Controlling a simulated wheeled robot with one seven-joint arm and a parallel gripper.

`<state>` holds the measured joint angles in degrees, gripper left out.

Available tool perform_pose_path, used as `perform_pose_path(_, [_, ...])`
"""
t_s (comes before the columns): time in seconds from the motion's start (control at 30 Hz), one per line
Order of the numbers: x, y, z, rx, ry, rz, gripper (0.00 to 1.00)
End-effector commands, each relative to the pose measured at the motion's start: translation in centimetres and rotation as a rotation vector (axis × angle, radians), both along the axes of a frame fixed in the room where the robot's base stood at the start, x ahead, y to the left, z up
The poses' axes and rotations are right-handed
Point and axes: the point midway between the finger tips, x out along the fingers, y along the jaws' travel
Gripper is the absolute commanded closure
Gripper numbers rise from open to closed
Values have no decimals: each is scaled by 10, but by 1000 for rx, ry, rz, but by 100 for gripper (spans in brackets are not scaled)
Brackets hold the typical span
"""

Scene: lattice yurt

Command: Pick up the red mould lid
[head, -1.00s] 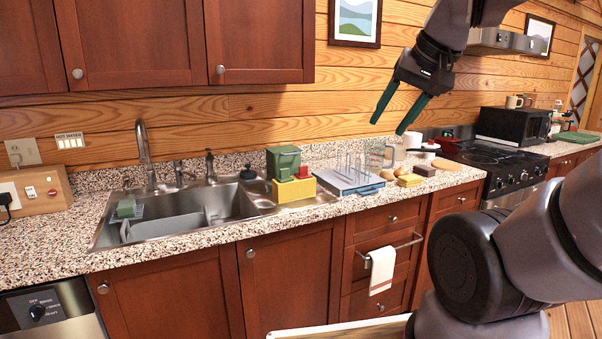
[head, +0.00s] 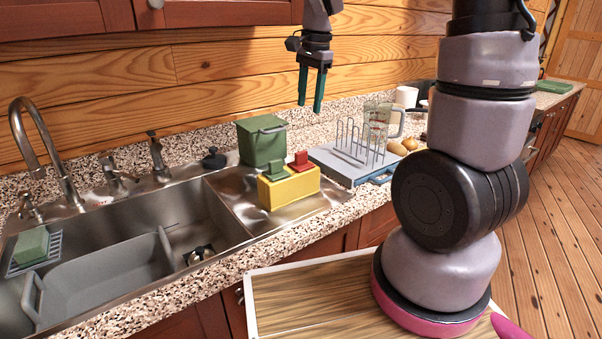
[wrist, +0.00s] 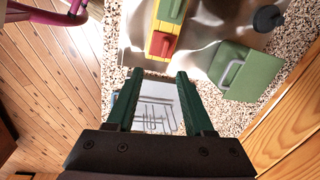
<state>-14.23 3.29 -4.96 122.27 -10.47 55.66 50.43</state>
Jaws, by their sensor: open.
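The red mould lid (head: 299,161) is a small red block with a raised grip, on the right end of a yellow block (head: 293,190). A similar green lid (head: 274,170) sits on its left end. In the wrist view the red lid (wrist: 161,44) lies just beyond my fingertips, on the yellow block (wrist: 151,36) beside the green lid (wrist: 171,10). My gripper (head: 310,108) is open and empty, pointing down, above the counter and higher than the red lid. It also shows in the wrist view (wrist: 160,73).
A green box with a handle (head: 262,143) stands behind the yellow block. A grey tray with a wire rack (head: 328,162) is to the right, with a glass jug (head: 378,122) behind it. The sink (head: 110,262) is to the left. A black stopper (head: 214,158) stands at the back.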

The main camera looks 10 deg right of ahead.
Motion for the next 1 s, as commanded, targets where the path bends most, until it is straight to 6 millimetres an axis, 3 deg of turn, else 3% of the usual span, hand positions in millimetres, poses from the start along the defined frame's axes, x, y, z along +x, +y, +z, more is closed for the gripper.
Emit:
perform_pose_path(0.1, [17,10,-32,-30,68,-77,48])
perform_pose_path(0.3, [29,17,-58,-59,112,-147,48])
perform_pose_path(0.6, [30,17,-103,-63,119,-156,48])
perform_pose_path(0.87, [30,16,-125,-63,118,-156,48])
perform_pose_path(1.0, [29,13,-147,-62,120,-156,48])
